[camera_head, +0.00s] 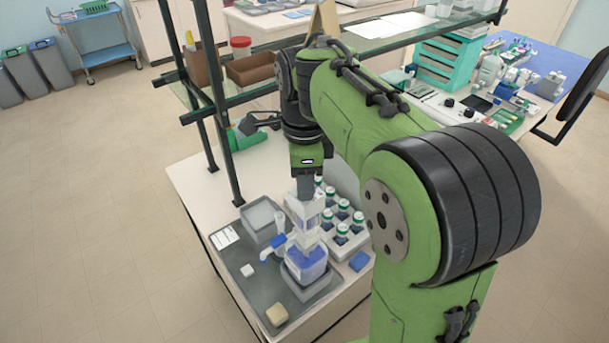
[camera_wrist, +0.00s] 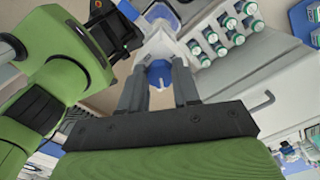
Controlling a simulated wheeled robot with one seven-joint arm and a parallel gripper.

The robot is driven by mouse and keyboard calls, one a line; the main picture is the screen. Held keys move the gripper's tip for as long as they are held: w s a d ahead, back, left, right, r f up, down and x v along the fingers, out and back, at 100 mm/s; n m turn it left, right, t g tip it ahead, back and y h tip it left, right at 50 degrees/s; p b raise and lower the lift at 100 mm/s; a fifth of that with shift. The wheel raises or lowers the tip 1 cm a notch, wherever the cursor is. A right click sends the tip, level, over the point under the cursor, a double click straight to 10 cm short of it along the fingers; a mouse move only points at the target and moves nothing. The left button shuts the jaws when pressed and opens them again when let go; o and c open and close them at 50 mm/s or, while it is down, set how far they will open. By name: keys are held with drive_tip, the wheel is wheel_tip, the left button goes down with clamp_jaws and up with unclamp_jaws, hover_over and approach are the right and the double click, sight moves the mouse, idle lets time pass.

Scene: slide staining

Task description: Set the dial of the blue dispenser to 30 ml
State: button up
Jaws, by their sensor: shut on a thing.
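The blue dispenser (camera_head: 307,262) stands upright in a grey holder on the dark mat, with blue liquid low in its body and a clear-white upper part. A blue nozzle sticks out to its left. My gripper (camera_head: 305,196) points down at the top of the dispenser. In the wrist view, my gripper's two grey fingers (camera_wrist: 158,88) are shut on the upper part of the dispenser (camera_wrist: 160,50), with a blue piece between them. The fingers hide much of what they hold, and I cannot read any dial marking.
A rack of green-capped bottles (camera_head: 345,222) stands close on the right, also in the wrist view (camera_wrist: 225,30). A grey tray (camera_head: 262,215), a white cube (camera_head: 247,270), a tan sponge (camera_head: 277,315) and a blue block (camera_head: 359,261) lie nearby. Dark shelf posts rise at the left.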

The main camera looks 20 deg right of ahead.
drive_tip(key=n+p, duration=0.1)
drive_tip(key=n, duration=0.5)
drive_tip(key=shift+s+p, duration=0.1)
drive_tip(key=shift+p, duration=0.2)
drive_tip(key=shift+n, duration=0.4)
drive_tip(key=o, duration=1.1)
drive_tip(key=shift+c, duration=0.2)
wheel_tip(320, 180, up, 16)
drive_tip(key=p, duration=0.3)
drive_tip(key=shift+p, duration=0.3)
drive_tip(key=shift+f, duration=0.1)
